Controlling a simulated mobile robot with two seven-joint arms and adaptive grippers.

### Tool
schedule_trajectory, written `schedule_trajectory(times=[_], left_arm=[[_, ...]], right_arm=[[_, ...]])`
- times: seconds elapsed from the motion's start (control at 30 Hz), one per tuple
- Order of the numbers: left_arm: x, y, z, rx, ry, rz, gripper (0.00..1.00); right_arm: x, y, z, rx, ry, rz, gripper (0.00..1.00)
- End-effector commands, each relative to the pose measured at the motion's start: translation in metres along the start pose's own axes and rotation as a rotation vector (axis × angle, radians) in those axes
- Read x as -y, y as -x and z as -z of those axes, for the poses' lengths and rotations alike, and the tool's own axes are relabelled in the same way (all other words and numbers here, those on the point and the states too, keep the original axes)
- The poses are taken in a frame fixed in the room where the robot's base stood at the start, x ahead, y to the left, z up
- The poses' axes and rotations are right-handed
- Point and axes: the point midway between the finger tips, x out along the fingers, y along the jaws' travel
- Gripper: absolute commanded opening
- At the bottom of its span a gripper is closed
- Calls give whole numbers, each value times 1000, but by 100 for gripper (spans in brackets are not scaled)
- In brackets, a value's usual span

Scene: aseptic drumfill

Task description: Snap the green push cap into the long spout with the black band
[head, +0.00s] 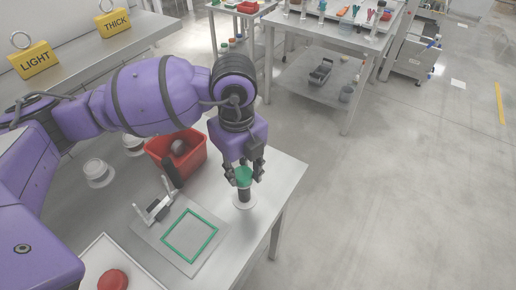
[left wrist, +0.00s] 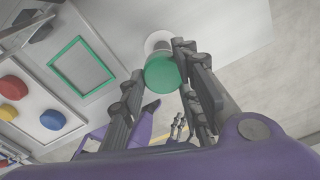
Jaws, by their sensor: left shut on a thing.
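My left gripper (head: 245,178) is shut on the green push cap (head: 243,176), which sits between its fingertips. The cap also shows in the left wrist view (left wrist: 162,72) as a round green disc. Directly below it in the head view stands the long spout with the black band (head: 244,195), upright on a white round flange (head: 237,204) near the table's edge. The cap appears at the spout's top; I cannot tell whether it is seated. In the left wrist view the cap hides much of the spout. A small pronged shape, possibly my right gripper (left wrist: 178,126), shows there.
A green square frame (head: 189,236) lies on a grey plate left of the spout. A red bin (head: 176,153) stands behind it. White round fittings (head: 98,172) are farther left. A tray with a red cap (head: 112,281) is at front left. Open floor lies to the right.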

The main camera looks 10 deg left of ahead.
Motion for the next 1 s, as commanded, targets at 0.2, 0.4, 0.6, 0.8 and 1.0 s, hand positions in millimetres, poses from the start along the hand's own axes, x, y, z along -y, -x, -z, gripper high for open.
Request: schedule_trajectory(times=[0.2,0.4,0.6,0.8,1.0], left_arm=[[0,-6,0,-1,0,-2,19],[0,-8,0,-1,0,-1,19],[0,-8,0,-1,0,-1,47],[0,-8,0,-1,0,-1,52],[0,-5,0,-1,0,0,52]], right_arm=[[-3,-1,2,-4,6,-2,52],[-2,-2,3,-7,5,-2,52],[0,-2,3,-8,-4,-2,52],[2,-3,3,-7,-11,-2,52],[0,-1,-3,3,-3,-2,52]])
